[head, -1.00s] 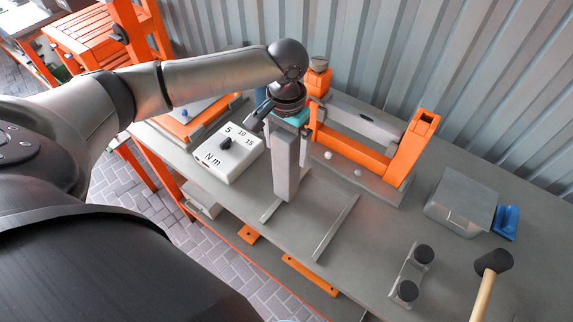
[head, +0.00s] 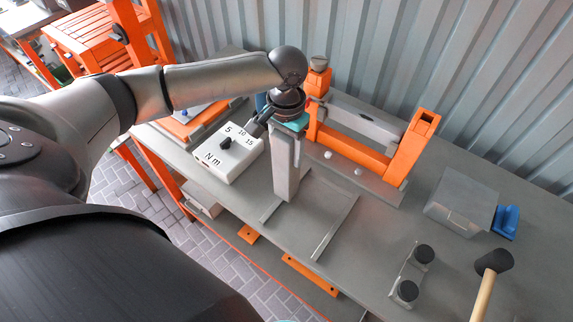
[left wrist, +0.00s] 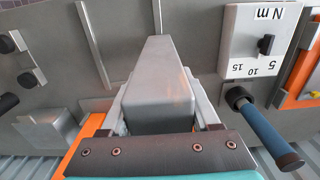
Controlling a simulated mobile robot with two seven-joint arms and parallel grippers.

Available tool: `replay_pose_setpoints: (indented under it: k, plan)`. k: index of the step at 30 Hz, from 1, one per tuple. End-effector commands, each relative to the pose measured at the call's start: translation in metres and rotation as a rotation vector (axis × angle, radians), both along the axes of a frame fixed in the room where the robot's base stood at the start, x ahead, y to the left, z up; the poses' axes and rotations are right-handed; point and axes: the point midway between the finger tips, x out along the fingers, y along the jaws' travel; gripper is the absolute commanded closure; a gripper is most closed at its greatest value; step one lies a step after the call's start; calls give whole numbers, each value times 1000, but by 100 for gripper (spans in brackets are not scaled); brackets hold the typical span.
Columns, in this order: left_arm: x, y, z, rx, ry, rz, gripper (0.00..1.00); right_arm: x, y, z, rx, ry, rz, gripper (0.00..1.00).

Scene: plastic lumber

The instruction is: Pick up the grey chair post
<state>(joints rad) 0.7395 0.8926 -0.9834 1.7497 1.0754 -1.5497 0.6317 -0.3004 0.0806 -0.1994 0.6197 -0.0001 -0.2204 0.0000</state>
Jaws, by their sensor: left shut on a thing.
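The grey chair post (head: 286,170) stands upright on the workbench in the head view, between two low rails. My left gripper (head: 288,142) is above it with its fingers pointing down, one on each side of the post's upper part. In the left wrist view the post (left wrist: 160,88) fills the space between the fingers of the left gripper (left wrist: 166,126), which is shut on it. The post's top is partly hidden by the gripper. My right gripper is not in view.
A white torque box (head: 228,152) sits left of the post. An orange frame (head: 355,155) stands close behind it on the right. A grey box (head: 462,200), a black-capped bracket (head: 412,270) and a mallet (head: 493,262) lie further right. Bench in front of the rails is narrow.

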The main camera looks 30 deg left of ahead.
Motion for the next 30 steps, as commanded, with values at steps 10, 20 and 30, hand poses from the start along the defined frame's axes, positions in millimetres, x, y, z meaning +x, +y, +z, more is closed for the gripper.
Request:
replay_pose_setpoints:
  k: [10,20,30]
  plan:
    - [0,0,0,1,-1,1,100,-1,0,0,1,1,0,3]
    - [1,0,2,1,-4,1,100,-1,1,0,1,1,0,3]
    - [2,0,12,-1,-5,1,100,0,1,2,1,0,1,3]
